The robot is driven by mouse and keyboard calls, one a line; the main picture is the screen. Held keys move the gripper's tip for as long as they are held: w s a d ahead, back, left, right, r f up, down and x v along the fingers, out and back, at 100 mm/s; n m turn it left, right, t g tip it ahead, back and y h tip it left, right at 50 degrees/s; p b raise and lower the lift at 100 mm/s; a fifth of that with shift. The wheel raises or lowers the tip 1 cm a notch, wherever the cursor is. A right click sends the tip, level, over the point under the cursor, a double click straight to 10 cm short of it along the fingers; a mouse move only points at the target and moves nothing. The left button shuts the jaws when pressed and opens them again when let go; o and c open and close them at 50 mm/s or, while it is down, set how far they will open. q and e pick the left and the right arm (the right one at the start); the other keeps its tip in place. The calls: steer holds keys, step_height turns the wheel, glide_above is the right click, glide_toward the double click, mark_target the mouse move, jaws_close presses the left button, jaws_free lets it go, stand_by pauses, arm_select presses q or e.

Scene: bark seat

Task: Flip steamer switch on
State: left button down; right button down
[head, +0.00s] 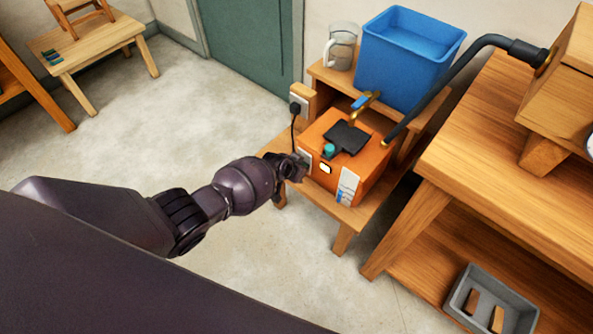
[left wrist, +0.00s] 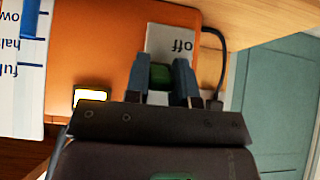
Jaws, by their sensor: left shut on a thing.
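The steamer (head: 372,168) is an orange box on a low wooden stand. In the left wrist view its front (left wrist: 95,40) carries a white plate reading "off" (left wrist: 178,40), upside down there. A green switch (left wrist: 160,76) sits just below that word in the picture. My left gripper (head: 300,168) is at the left part of the steamer's front. Its dark fingers (left wrist: 160,82) are shut on the switch, one on each side. A small lamp (head: 325,169) on the front glows pale, also in the left wrist view (left wrist: 91,97). My right gripper is out of view.
A level gauge (head: 348,186) is right of the lamp. A black hose (head: 442,84) runs to a wooden box (head: 568,100) on the workbench. A blue tub (head: 405,65) and glass jug (head: 341,47) stand behind. A cord (head: 293,132) meets the wall socket. Open floor lies left.

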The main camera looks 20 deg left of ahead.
arm_select(q)
steer(key=shift+r+g, duration=0.2)
steer(key=shift+g, duration=0.3)
steer(key=c, duration=1)
jaws_free()
steer(key=shift+o, duration=0.2)
steer(key=shift+w, duration=0.1)
